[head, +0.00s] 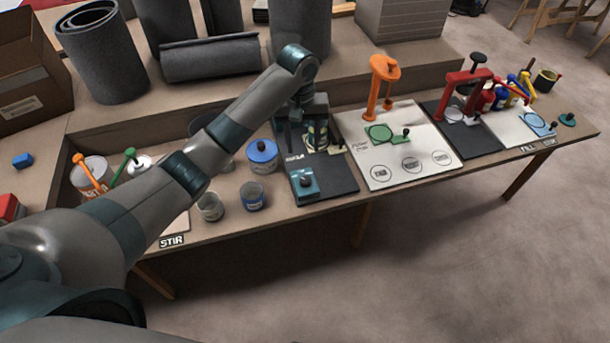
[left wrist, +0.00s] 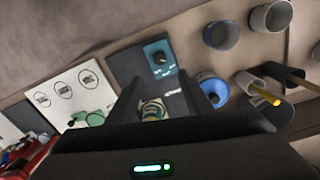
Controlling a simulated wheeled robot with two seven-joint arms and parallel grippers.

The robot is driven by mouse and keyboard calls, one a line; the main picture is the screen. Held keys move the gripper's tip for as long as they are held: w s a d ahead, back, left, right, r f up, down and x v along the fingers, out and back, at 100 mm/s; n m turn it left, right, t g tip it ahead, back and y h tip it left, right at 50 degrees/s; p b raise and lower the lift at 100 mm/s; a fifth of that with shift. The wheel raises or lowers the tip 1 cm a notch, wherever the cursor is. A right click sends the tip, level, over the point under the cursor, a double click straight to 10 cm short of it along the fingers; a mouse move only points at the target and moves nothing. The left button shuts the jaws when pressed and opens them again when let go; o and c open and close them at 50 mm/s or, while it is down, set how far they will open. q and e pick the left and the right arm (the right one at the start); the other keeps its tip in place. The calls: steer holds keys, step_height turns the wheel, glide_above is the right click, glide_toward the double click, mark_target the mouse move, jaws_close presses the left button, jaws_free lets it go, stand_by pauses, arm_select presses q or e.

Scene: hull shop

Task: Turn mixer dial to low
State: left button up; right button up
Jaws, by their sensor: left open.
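The mixer dial is a black knob on a teal box (head: 305,184) at the front of a dark base plate (head: 342,181). In the left wrist view, the knob (left wrist: 160,57) shows on the teal box face near the top middle. My left gripper (head: 308,140) is open, pointing down over the back part of the dark plate, behind the teal box and apart from it. A small labelled can (left wrist: 152,111) shows between the fingers in the left wrist view. I cannot tell whether they touch it. The knob's setting is too small to read. My right gripper is not in view.
Left of the plate stand a blue-lidded tin (head: 262,155) and two small cups (head: 252,196). To the right lies a white board (head: 400,150) with an orange stand (head: 381,85). A red press (head: 468,92) stands farther right. The floor in front is clear.

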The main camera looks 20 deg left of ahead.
mark_target(305, 180)
arm_select(q)
steer(key=f, duration=1.3)
steer(key=shift+w+d+f+p, duration=0.1)
steer(key=shift+d+f+p, duration=0.15)
steer(key=shift+f+p, duration=0.15)
steer(key=shift+f, duration=0.65)
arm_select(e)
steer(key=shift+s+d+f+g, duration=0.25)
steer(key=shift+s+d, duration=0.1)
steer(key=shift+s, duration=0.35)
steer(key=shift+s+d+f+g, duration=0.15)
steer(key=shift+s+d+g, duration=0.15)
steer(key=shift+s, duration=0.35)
